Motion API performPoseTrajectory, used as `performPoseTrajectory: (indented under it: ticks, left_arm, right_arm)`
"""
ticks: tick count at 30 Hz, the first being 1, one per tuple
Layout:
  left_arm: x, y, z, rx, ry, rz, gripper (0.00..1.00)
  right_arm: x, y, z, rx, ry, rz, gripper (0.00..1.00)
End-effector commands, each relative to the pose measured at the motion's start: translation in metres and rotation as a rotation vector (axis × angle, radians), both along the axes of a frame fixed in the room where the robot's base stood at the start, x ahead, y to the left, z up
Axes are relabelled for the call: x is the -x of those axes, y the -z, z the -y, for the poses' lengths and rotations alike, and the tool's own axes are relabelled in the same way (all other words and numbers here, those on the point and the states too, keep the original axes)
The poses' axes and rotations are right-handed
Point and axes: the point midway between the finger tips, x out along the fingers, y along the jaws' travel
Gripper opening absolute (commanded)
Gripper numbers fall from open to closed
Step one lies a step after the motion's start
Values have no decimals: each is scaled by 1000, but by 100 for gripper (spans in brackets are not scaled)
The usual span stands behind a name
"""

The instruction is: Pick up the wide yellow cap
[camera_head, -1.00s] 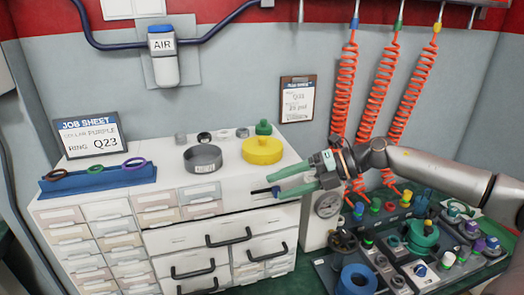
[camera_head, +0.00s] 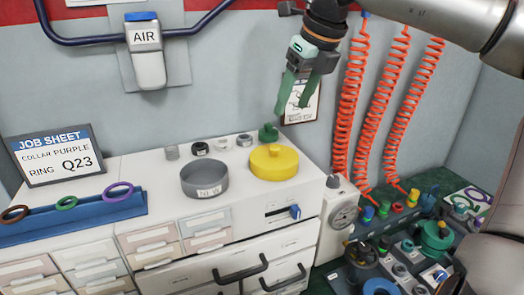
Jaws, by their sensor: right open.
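The wide yellow cap (camera_head: 274,162) sits upright on the white cabinet top (camera_head: 150,180), near its right side. It is a flat round disc with a small knob on top. My right gripper (camera_head: 290,105) hangs above and slightly right of the cap, with its green fingers pointing down. Its fingers are apart and nothing is between them. It does not touch the cap. My left gripper is not in view.
A grey round container (camera_head: 204,179) stands left of the cap. A green knobbed cap (camera_head: 268,132) stands close behind it. A blue rack (camera_head: 75,217) holds rings at left. Orange coiled hoses (camera_head: 352,100) hang at right.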

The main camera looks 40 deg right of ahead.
Motion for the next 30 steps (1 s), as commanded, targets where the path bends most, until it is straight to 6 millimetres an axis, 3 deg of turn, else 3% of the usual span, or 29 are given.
performPoseTrajectory:
  ticks: [9,17,24,30]
  left_arm:
    - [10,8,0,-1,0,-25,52]
    - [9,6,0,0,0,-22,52]
    - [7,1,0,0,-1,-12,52]
    - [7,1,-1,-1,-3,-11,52]
  right_arm:
    - [-20,51,0,-1,-3,-5,64]
    - [-28,71,0,-2,-1,-4,64]
    - [-41,103,-3,-3,-1,-5,64]
    - [-46,113,-2,-2,0,0,64]
